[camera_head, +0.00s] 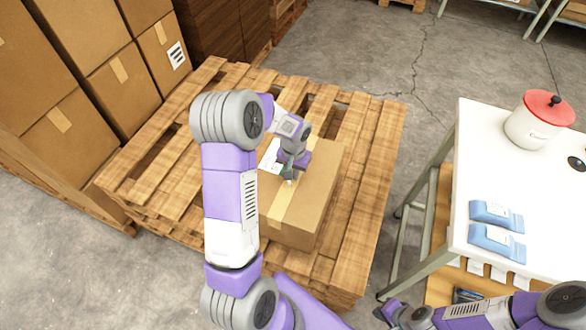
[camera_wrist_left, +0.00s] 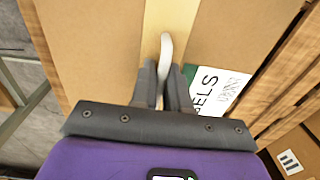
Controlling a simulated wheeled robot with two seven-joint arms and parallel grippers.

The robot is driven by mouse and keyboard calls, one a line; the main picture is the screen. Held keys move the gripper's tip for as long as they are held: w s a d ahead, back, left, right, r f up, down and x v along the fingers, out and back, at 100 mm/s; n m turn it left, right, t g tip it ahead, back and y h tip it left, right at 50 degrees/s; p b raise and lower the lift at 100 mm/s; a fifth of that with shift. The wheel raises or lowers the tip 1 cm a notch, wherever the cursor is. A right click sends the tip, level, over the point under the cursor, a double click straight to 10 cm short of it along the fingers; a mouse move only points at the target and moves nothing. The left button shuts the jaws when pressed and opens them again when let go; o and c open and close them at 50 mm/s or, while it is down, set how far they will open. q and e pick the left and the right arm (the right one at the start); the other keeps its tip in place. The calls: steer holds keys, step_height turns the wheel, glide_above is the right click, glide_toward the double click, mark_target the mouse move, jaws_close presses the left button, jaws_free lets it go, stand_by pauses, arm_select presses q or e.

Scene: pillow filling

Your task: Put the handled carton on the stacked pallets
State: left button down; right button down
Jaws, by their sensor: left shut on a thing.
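The handled carton (camera_head: 318,190) is a brown box with a tan tape strip and a white label. In the head view it is over the stacked pallets (camera_head: 374,150), near their right side, level and seemingly resting on the slats. My left gripper (camera_head: 289,178) is above the carton's top, partly hidden by its own wrist. In the left wrist view the left gripper (camera_wrist_left: 164,85) is shut on the carton's pale handle (camera_wrist_left: 166,50), over the tape. My right gripper (camera_head: 385,312) is low in the head view, away from the carton, its jaw opening unclear.
Stacked cartons (camera_head: 105,70) stand at the left, behind the pallets. A white table (camera_head: 480,160) at the right holds a white pot with a red lid (camera_head: 540,120) and blue packets (camera_head: 497,228). Bare concrete floor (camera_head: 390,50) lies beyond the pallets.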

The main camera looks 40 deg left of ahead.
arm_select(q)
steer(key=shift+w, duration=0.1)
steer(key=c, duration=1.1)
jaws_free()
step_height(320, 180, up, 12)
steer(key=p, duration=0.3)
steer(key=shift+d, duration=0.2)
